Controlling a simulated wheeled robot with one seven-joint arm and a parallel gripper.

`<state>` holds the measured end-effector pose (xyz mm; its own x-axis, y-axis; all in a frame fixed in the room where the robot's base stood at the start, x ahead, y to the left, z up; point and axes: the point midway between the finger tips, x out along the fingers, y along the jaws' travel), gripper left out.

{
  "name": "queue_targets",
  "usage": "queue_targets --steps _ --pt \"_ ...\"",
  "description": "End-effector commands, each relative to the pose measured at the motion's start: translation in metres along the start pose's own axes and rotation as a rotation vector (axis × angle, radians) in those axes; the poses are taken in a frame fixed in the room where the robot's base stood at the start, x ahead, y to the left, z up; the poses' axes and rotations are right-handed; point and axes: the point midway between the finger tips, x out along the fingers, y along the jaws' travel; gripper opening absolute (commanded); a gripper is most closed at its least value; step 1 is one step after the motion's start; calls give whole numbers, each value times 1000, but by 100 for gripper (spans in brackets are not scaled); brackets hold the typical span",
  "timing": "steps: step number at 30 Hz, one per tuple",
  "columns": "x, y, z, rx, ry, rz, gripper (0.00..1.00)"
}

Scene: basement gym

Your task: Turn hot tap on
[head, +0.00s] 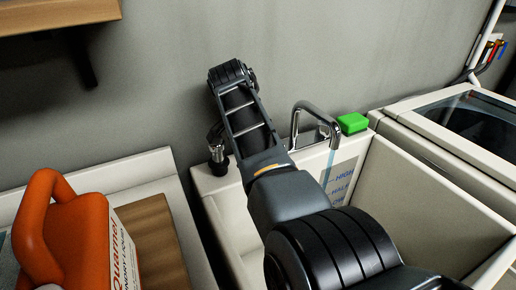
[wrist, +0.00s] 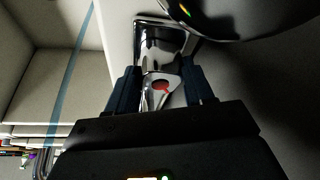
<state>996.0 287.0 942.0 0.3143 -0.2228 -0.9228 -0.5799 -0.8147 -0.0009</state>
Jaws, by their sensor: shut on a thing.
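In the wrist view, the hot tap handle (wrist: 160,86) is chrome with a red mark. It sits between the two dark fingers of my gripper (wrist: 161,90), which are shut on it. In the head view, my arm hides the gripper and this handle. The chrome curved spout (head: 310,112) rises at the back of the white sink (head: 420,170). A thin bluish stream of water (head: 328,165) falls from the spout into the sink; a bluish streak also crosses the left of the wrist view (wrist: 72,75).
A green sponge (head: 353,123) lies on the sink's back rim. A white machine with a dark glass lid (head: 470,122) stands at the right. An orange jug (head: 70,235) stands at the lower left. A wooden shelf (head: 50,15) juts from the wall above.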

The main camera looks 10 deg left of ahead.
Motion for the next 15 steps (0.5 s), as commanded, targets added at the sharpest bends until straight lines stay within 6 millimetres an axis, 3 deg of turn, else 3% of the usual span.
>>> queue_targets --steps 1,15 --pt "7 1 6 26 -7 19 21" --pt "6 1 6 186 -10 86 21"
